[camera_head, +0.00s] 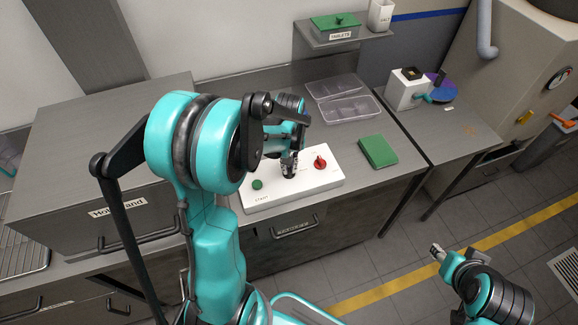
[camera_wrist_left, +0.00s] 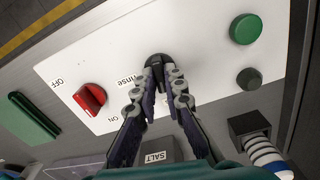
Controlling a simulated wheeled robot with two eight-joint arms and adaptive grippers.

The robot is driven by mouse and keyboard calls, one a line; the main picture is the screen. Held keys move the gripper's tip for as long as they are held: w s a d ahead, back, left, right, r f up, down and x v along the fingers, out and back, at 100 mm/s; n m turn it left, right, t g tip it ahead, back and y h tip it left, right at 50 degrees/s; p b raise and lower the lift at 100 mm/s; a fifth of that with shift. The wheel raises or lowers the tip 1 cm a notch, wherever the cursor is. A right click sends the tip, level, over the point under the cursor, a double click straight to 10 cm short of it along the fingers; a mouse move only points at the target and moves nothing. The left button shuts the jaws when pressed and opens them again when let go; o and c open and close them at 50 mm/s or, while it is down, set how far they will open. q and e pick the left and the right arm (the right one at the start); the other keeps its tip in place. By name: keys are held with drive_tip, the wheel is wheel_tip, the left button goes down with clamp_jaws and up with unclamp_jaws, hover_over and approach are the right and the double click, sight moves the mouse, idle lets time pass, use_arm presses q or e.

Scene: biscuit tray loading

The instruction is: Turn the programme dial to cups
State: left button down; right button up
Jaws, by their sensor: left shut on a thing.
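A white control panel (camera_head: 320,180) lies on the steel counter. My left gripper (camera_head: 289,168) comes down on the middle of it. In the left wrist view, the left gripper (camera_wrist_left: 160,82) has its fingers shut on a black programme dial (camera_wrist_left: 157,60). The fingers hide most of the dial and its pointer. A "Rinse" label (camera_wrist_left: 131,78) shows beside the dial; I cannot see a cups label. My right gripper (camera_head: 437,250) is over the floor at the lower right, away from the panel, too small to tell if open.
The panel also has a red switch (camera_wrist_left: 90,98) marked ON and OFF, a green button (camera_wrist_left: 245,29) and a small dark knob (camera_wrist_left: 249,78). A shelf (camera_head: 345,38) hangs behind.

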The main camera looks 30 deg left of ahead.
sight(289, 169)
use_arm(q)
drive_tip(key=m, duration=0.3)
drive_tip(key=shift+b, duration=0.3)
drive_tip(key=shift+m, duration=1.8)
drive_tip(key=c, duration=1.6)
unclamp_jaws()
drive_tip(key=shift+r, duration=0.1)
wheel_tip(289, 169, up, 12)
drive_tip(key=shift+b, duration=0.3)
